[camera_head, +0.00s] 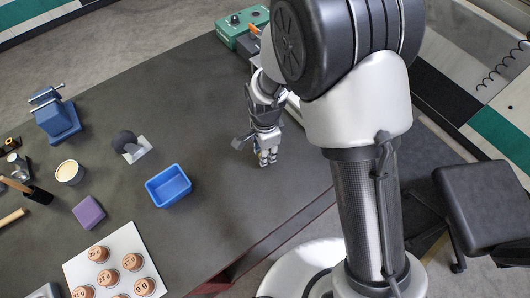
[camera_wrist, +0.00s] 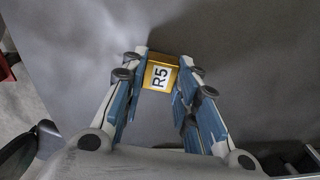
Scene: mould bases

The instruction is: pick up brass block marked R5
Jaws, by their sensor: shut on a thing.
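The brass block (camera_wrist: 160,74) marked R5 shows in the wrist view between the two fingers of my gripper (camera_wrist: 158,80). Its label faces the camera and reads sideways. The fingers close on the block from its left and right sides. In the head view my gripper (camera_head: 266,160) points down over the right part of the dark table, near its front edge. There the block is too small and covered to make out. I cannot tell whether the block touches the table.
A blue open bin (camera_head: 168,186) stands left of my gripper on the table (camera_head: 215,125). Further left are a purple block (camera_head: 89,212), a cup (camera_head: 69,172), a blue vise (camera_head: 57,118) and a white board (camera_head: 124,247) with several copper discs. A green box (camera_head: 240,27) is at the back.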

